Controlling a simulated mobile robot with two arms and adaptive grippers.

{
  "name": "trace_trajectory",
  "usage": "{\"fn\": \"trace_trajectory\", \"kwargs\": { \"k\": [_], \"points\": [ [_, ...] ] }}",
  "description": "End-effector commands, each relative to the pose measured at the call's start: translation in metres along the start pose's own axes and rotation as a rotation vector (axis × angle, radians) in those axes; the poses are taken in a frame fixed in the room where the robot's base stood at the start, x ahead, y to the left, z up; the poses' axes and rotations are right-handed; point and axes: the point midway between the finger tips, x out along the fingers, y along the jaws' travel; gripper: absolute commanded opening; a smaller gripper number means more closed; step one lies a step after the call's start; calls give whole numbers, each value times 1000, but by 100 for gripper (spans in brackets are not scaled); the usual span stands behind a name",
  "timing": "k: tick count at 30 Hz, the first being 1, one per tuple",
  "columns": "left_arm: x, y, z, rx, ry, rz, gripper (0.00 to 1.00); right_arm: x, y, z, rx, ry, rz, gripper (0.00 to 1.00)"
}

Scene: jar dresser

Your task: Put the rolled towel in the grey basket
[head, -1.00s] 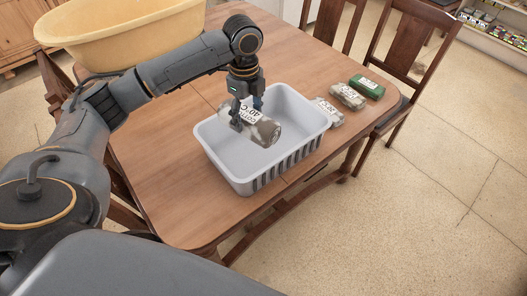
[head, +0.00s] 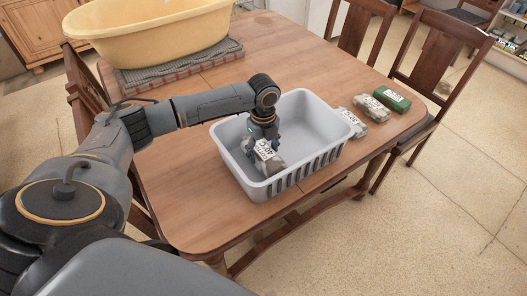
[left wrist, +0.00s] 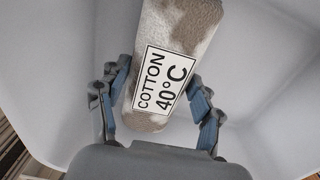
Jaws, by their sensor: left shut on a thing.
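The rolled towel (head: 268,160), mottled grey and white with a white label, is inside the grey basket (head: 300,182). My left gripper (head: 263,143) reaches down into the basket from above and is shut on the towel. In the left wrist view the towel (left wrist: 182,22) lies between the two fingers (left wrist: 158,100), and its label reads "COTTON 40°C". The pale basket wall (left wrist: 262,45) surrounds it there. I cannot tell whether the towel touches the basket floor. My right gripper is not in view.
Three other labelled rolls stand in a row right of the basket: a pale one (head: 347,122), a mottled one (head: 370,108) and a green one (head: 395,98). A yellow tub (head: 150,38) sits on a folded cloth (head: 180,68) at the back left. Wooden chairs (head: 440,50) flank the table (head: 185,205).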

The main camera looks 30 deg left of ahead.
Motion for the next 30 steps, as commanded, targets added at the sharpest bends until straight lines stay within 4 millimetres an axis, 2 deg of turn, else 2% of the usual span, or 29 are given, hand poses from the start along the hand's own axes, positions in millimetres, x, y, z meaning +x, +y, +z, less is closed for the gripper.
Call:
{"fn": "trace_trajectory", "kwargs": {
  "k": [3, 14, 15, 18, 30],
  "points": [
    [8, 0, 0, 0, -1, -2, 22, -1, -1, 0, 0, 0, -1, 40],
    [11, 0, 0, 0, 0, -1, 22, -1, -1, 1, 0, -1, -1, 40],
    [12, 0, 0, 1, 0, -1, 71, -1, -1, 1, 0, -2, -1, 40],
    [12, 0, 0, 0, 0, -1, 88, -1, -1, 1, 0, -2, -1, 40],
    [7, 0, 1, 0, -1, -2, 88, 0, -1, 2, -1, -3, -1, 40]
  ]
}}
